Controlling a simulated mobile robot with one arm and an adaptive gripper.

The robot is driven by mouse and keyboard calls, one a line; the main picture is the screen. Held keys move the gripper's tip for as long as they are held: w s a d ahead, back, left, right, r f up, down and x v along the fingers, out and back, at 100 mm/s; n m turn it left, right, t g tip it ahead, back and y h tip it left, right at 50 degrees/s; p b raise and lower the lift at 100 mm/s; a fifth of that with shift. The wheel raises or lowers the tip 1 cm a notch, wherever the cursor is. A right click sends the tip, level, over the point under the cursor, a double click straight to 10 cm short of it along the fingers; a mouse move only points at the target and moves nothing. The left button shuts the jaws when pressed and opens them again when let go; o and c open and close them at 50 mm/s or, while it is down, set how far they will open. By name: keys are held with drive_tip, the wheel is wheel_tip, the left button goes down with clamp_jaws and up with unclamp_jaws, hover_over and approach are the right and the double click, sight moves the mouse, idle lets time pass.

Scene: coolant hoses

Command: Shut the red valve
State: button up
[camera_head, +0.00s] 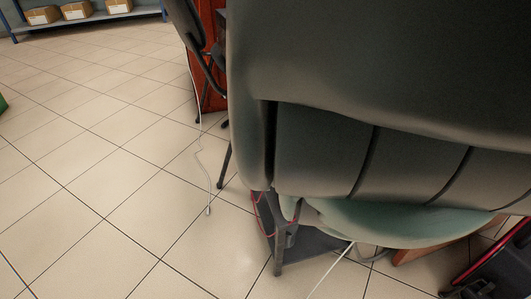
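I see no red valve in the head view. My gripper is not in view either. A large, smooth grey-green shape (370,80) is very close to the camera and covers most of the right side, hiding what is behind it. I cannot tell what it is. A thin red cable or hose (259,222) hangs in a loop below its left edge, beside a dark leg or post (279,252). No coolant hose can be made out for sure.
A white cable (200,160) lies on the tiled floor, next to a dark chair (190,25) and a red-brown panel (207,80). A shelf (90,18) with cardboard boxes (77,10) stands at the back left. A red-and-black object (490,270) is bottom right.

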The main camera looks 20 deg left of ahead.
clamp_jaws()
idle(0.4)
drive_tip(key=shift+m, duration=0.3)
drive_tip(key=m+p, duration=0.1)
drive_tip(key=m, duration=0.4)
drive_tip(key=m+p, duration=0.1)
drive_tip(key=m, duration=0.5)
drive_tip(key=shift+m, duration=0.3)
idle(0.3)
